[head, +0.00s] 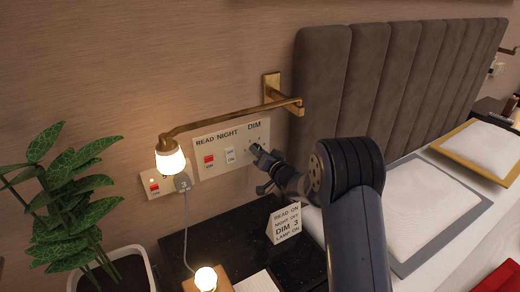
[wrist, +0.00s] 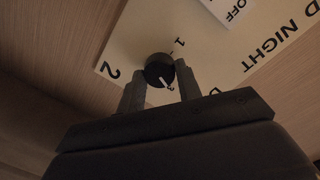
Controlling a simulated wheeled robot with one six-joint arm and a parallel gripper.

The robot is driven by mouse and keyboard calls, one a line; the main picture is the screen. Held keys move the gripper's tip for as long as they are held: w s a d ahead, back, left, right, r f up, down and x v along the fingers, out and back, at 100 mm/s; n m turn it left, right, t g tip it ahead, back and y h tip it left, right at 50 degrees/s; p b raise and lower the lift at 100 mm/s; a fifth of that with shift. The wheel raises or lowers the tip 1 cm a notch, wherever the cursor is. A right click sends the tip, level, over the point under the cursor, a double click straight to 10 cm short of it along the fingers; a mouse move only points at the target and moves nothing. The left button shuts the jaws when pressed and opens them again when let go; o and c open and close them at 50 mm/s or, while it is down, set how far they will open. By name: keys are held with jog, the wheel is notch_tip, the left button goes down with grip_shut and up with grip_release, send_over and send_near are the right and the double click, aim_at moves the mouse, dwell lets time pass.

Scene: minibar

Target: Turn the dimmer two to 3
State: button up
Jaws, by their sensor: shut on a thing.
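The dimmer knob (wrist: 155,66) is a small round dark knob on the cream wall panel (head: 208,168), under the label DIM. My gripper (head: 259,153) is shut on it, one finger on each side, in the wrist view. A white mark on the knob points down and slightly right in that view, toward my gripper. The printed 1 is at the knob's upper right and the 2 to its left. In the head view my gripper hides much of the knob.
The panel also bears a red READ switch (head: 209,161) and a white NIGHT switch (head: 230,155). A brass lamp arm (head: 225,116) reaches out above it. A card (head: 285,222) reading DIM 3 stands on the dark nightstand. A plant (head: 62,195) is at left.

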jog(key=shift+m+p, duration=0.35)
jog(key=shift+m, duration=0.35)
jog(key=o, duration=1)
jog(key=v, duration=1.1)
jog(key=shift+w+f, duration=0.1)
jog(key=shift+w, duration=0.15)
jog(key=x, duration=1)
jog(key=shift+w+a, duration=0.15)
jog(key=shift+a, duration=0.1)
